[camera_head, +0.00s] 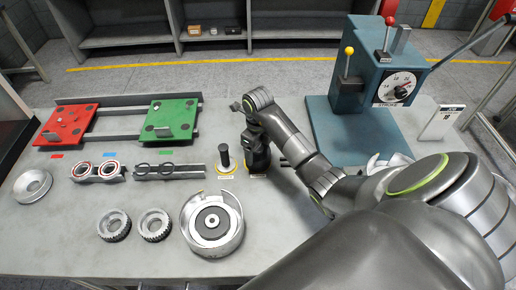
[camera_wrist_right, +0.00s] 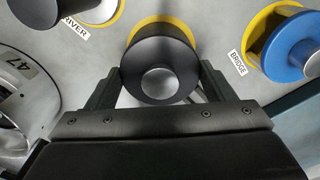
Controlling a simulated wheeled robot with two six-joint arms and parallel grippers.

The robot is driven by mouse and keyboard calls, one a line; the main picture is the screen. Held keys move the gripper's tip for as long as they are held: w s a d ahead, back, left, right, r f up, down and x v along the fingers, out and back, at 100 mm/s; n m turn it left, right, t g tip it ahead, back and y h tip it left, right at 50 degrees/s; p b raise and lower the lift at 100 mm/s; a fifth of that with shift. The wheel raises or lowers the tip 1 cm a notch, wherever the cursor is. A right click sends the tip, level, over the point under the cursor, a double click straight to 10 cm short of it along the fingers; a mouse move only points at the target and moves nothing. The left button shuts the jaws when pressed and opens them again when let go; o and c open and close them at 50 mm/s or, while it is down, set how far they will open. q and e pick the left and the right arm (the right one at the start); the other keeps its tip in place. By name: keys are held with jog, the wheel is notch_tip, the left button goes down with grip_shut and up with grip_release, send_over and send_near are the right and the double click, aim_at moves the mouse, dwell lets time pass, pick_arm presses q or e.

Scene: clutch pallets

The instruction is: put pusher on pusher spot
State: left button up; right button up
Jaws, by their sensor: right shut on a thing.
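The pusher (camera_wrist_right: 160,52), a black cylinder with a bright metal centre, sits between the fingers of my right gripper (camera_wrist_right: 158,78) in the wrist view. My right gripper is shut on it. The pusher spot's yellow ring (camera_wrist_right: 158,19) shows around its far side. The pusher is over this spot; whether it touches the table I cannot tell. In the head view my right gripper (camera_head: 258,152) is at the same place, right of a black upright peg (camera_head: 224,155), and hides most of the pusher. My left gripper is not in view.
The black peg on the DRIVER spot (camera_wrist_right: 37,10) is close on the left. A blue BRIDGE piece (camera_wrist_right: 291,48) on its yellow ring is close on the right. A round metal housing (camera_head: 212,222) stands in front. A blue press (camera_head: 350,125) stands behind to the right.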

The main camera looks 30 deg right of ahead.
jog(key=shift+f, duration=0.2)
jog(key=o, duration=1.1)
